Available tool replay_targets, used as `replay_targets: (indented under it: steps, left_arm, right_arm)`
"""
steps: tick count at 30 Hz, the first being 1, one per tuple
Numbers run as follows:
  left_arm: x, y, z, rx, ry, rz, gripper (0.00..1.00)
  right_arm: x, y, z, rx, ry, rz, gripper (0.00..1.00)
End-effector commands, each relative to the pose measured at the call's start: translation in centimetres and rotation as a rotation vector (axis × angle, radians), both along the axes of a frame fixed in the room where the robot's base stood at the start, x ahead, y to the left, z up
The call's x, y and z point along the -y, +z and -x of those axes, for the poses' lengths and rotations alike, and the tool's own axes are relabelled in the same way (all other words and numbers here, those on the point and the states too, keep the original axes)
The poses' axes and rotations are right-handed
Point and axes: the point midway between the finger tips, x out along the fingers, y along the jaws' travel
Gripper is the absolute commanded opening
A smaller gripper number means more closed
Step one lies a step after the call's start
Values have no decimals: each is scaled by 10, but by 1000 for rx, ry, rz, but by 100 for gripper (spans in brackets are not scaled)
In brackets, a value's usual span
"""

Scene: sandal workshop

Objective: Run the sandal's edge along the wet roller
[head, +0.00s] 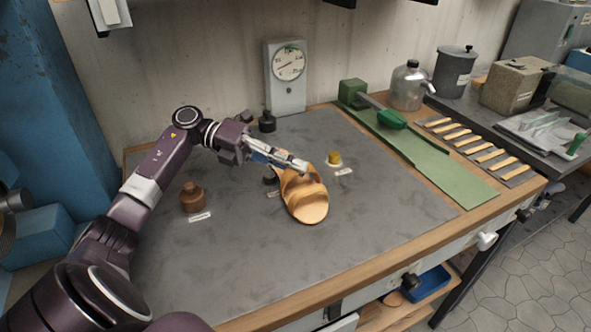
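A tan sandal (307,205) with broad straps lies on the grey mat (370,215), its rounded end toward the front edge. My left gripper (303,165) reaches in from the left, with its fingertips at the sandal's far end. I cannot tell whether the fingers are closed on the sandal or only over it. I cannot make out a wet roller for certain. A small yellow item (334,158) stands right of the fingertips, and a dark item (270,179) is partly hidden beside the sandal. My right gripper is not in view.
A brown bottle (192,198) stands at the left and a black one (267,123) at the back. A dial gauge (288,75) stands by the wall. A green strip (440,168) bears a green piece (392,119). The mat's front right is clear.

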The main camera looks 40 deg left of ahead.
Motion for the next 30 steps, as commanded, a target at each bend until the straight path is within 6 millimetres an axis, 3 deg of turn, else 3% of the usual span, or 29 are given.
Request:
replay_targets:
  steps: [30]
  left_arm:
    - [-16,0,-10,2,1,1,0]
  right_arm:
    - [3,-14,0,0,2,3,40]
